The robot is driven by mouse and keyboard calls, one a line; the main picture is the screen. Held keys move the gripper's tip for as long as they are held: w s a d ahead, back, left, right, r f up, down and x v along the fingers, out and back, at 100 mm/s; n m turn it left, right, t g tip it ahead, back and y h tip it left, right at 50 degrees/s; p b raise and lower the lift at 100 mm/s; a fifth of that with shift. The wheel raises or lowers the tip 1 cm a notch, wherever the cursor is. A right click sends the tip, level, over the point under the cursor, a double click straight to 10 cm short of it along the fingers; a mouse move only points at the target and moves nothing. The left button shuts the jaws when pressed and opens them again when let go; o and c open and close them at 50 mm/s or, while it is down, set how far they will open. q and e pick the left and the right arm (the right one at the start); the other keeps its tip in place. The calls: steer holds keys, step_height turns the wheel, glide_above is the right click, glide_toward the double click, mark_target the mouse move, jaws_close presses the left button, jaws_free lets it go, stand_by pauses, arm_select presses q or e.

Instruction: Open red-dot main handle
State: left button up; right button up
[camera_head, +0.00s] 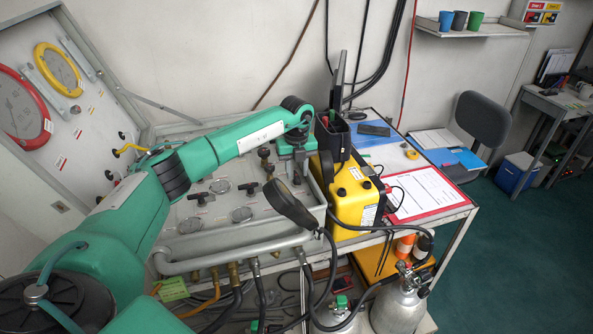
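The grey air panel (215,185) lies in an open case, with its lid raised at the left. Black T-shaped handles show on it, one at the left (200,197) and one nearer the middle (249,187). Dark knobs (265,158) stand beside my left gripper. No red dot is clear enough for me to tell which handle is the main one. My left gripper (297,172) points down over the panel's right end, below the green wrist. Its fingers are small and partly hidden, so I cannot tell whether they touch a handle. My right gripper is out of view.
A black handset (290,205) with a cable hangs at the panel's front right corner. A yellow box (354,195) stands close to the right of the panel. Hoses run below the front edge. Metal cylinders (400,303) stand below.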

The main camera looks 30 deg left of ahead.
mark_target(296, 175)
arm_select(q)
step_height(296, 175, up, 14)
steer(key=b, duration=0.4)
steer(key=shift+f, duration=0.25)
